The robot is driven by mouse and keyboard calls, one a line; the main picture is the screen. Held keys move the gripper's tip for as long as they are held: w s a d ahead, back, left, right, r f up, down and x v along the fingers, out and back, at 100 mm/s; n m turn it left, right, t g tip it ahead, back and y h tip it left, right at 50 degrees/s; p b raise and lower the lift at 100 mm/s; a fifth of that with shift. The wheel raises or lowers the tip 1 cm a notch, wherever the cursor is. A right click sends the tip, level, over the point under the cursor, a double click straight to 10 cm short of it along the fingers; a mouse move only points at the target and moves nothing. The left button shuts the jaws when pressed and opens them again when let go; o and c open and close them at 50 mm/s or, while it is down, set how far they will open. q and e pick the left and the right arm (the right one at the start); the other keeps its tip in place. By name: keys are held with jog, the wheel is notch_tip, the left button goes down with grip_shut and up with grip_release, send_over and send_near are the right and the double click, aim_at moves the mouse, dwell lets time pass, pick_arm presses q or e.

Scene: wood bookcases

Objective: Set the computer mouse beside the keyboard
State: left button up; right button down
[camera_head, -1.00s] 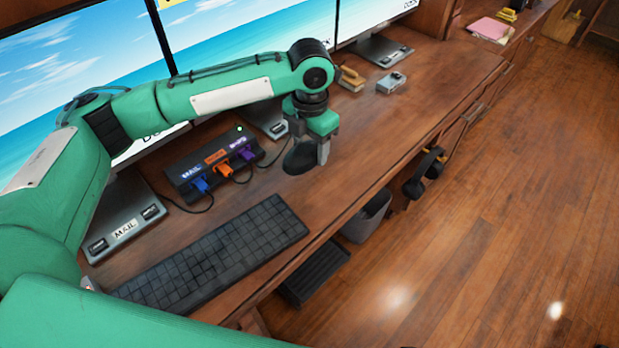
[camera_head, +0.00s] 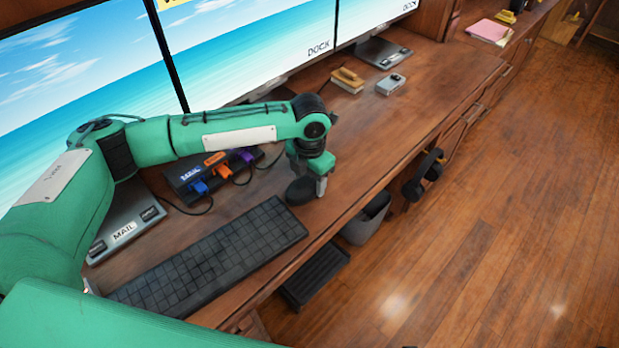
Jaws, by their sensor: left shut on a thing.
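The black computer mouse (camera_head: 299,191) is at the far right end of the dark keyboard (camera_head: 215,257), very close to its corner. My left gripper (camera_head: 320,186) points down at the mouse and is shut on it. The mouse looks at or just above the desk top; I cannot tell whether it touches the wood. The keyboard lies flat along the front of the desk. My right gripper is not in view.
Monitors (camera_head: 270,48) line the back. A small grey box (camera_head: 391,84) and a wooden-handled brush (camera_head: 347,80) lie farther right. The desk (camera_head: 385,135) between is clear.

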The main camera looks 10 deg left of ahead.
aim_at(310, 178)
pick_arm(q)
jog(key=o, duration=1)
jog(key=shift+f, duration=0.15)
notch_tip(310, 178, up, 12)
jog(key=shift+r, duration=0.2)
